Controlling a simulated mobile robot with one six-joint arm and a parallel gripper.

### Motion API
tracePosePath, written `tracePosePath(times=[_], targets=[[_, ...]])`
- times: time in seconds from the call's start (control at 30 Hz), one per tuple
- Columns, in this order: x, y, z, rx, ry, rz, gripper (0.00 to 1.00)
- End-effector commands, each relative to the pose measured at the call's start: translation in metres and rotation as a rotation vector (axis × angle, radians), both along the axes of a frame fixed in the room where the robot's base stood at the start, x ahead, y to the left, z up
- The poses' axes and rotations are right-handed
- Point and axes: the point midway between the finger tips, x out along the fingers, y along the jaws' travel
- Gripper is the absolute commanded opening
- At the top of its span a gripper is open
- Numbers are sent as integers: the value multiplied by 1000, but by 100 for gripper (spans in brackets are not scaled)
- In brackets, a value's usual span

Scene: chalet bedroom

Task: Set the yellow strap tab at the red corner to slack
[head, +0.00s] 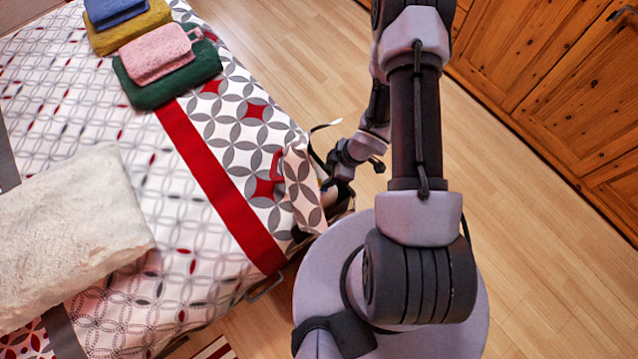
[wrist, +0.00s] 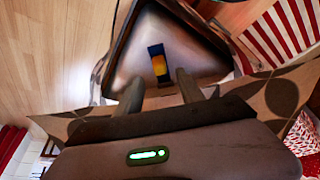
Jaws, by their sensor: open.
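In the wrist view, the yellow tab (wrist: 159,66) sits in a dark slot with a blue part above it, on a grey-brown, roughly triangular corner piece (wrist: 195,50). My gripper (wrist: 160,80) is open, its two fingers apart on either side of the tab's lower end. I cannot tell whether they touch the piece. In the head view, my gripper (head: 332,190) is at the bed's near right corner, largely hidden by the cloth and the arm. The tab is not visible there. A small red piece (head: 276,167) shows beside a lifted patterned cloth flap (head: 301,187).
The bed (head: 225,130) has a patterned cover with a red band. Folded cloths (head: 158,55) lie at its far end and a fluffy cream blanket (head: 75,230) at left. Wooden floor (head: 500,220) is clear at right, before a wooden cabinet (head: 560,70).

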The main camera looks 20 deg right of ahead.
Motion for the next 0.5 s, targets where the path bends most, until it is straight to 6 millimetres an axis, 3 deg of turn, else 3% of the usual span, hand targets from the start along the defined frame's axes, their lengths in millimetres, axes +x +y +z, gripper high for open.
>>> tracePosePath(times=[0.03,0.2,0.5], targets=[[2,5,-18,1,1,2,45],[8,17,-50,0,0,1,45],[13,25,-69,-1,0,0,45]])
